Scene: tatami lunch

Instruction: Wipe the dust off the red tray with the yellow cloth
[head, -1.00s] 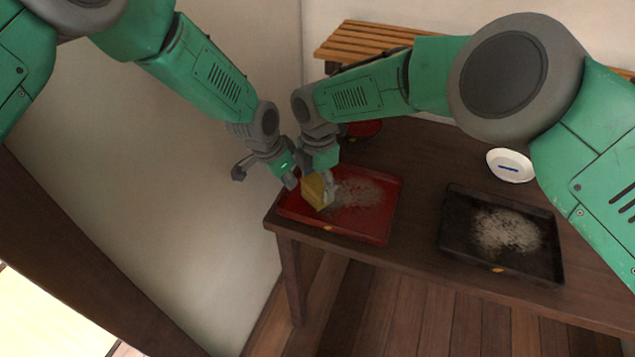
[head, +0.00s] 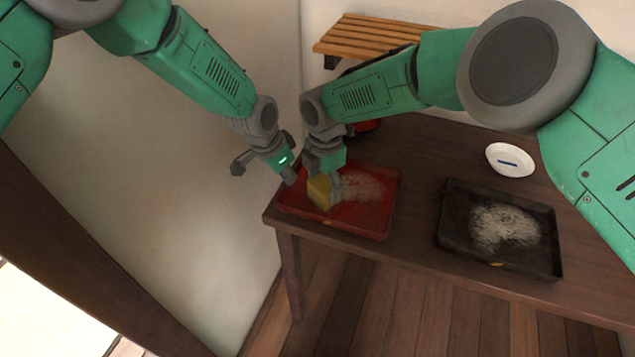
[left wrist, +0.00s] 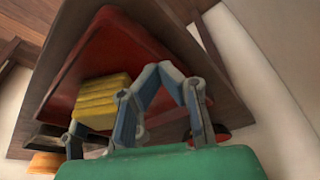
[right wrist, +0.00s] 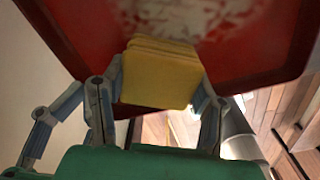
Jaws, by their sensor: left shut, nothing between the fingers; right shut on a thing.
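The red tray (head: 350,222) lies at the left end of the dark table, with grey-white dust (head: 362,186) on its middle and right part. My right gripper (head: 328,190) is shut on the yellow cloth (head: 319,193), a folded block, at the left part of the tray. The cloth also shows between the fingers in the right wrist view (right wrist: 160,75). My left gripper (head: 291,180) is shut and empty at the tray's left edge, beside the cloth. In the left wrist view, the cloth (left wrist: 102,98) lies over the tray (left wrist: 115,55), beyond my left fingers.
A black tray (head: 460,243) with pale dust stands to the right on the table (head: 420,160). A white dish with a blue mark (head: 510,160) is behind it. A red bowl (head: 367,126) is partly hidden behind my right arm.

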